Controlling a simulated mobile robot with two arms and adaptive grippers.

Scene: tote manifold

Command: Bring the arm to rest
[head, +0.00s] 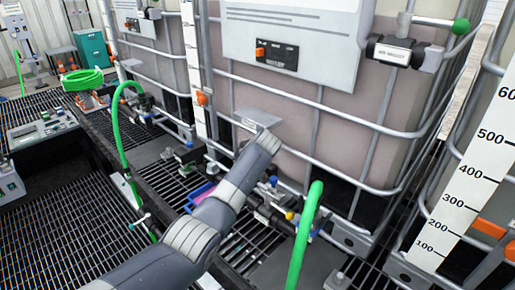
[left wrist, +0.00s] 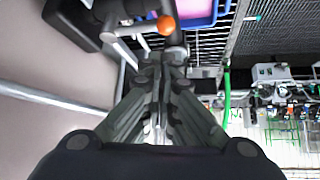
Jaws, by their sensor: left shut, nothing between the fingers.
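My left arm (head: 215,215) comes in from the lower left of the head view and reaches up in front of the caged tote (head: 290,120). I cannot make out its fingers clearly there. In the left wrist view my left gripper (left wrist: 160,72) is shut, with its dark fingers together and nothing between them. A grey pipe fitting with an orange ball end (left wrist: 166,24) lies just beyond the fingertips; I cannot tell whether they touch. My right gripper is in neither view.
A blue tray with a pink inside (head: 198,196) sits on the grating, partly behind my arm. Green hoses (head: 304,235) rise at the front and left. Valves and tote bars (head: 345,120) stand close to the arm. Open grating (head: 65,225) lies at left.

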